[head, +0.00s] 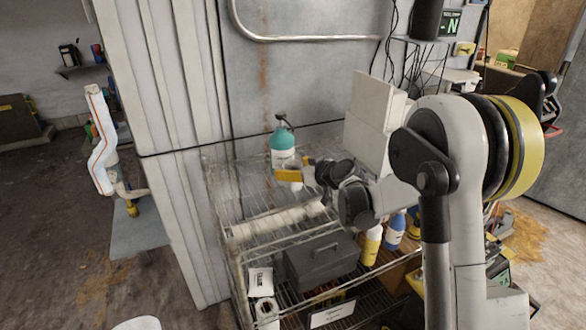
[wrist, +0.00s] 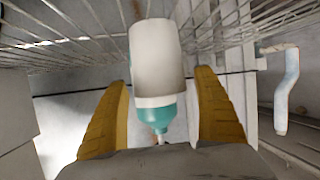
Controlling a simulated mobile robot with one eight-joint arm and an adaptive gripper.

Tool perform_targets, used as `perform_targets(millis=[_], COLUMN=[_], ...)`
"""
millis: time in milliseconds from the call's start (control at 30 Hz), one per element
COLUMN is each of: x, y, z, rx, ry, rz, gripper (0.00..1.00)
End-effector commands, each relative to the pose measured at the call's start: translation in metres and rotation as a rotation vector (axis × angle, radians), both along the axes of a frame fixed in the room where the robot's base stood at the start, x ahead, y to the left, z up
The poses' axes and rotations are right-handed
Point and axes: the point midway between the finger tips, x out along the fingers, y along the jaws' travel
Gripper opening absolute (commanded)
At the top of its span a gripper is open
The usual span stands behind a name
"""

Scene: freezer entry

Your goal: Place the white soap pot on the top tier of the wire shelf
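The white soap pot (wrist: 158,55) is between the two yellow fingers of my gripper (wrist: 163,85) in the wrist view, which looks upside down. Narrow gaps show between the pot's sides and the fingers, so the gripper looks open around it. In the head view, my gripper (head: 299,174) is over the top tier of the wire shelf (head: 231,206), and only a little white shows under the fingers. The pot's base is low over or on the wires; I cannot tell which. Part of the tier is hidden by my arm.
A grey toolbox (head: 320,263), a yellow bottle (head: 371,246) and a blue bottle (head: 395,232) are on the tier below. The top tier's left part is clear. A wall stands behind the shelf.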

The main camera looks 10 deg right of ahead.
Motion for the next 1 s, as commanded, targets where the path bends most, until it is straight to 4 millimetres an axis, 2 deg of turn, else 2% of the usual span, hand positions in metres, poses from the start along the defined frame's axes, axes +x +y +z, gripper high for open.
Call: perform_targets(millis=[167, 233, 600, 700, 867, 1000], x=[0.0, -0.007, -0.073, -0.086, -0.099, -0.123], y=[0.0, -0.004, -0.038, -0.046, -0.05, -0.041], z=[0.005, 0.008, 0.04, 0.045, 0.051, 0.066], rx=[0.0, 0.0, 0.001, 0.001, 0.0, -0.001], ry=[0.0, 0.0, 0.0, 0.0, 0.007, 0.067], rz=[0.0, -0.001, -0.001, -0.001, -0.001, -0.009], gripper=[0.8, 0.8, 0.8, 0.8, 0.8, 0.8])
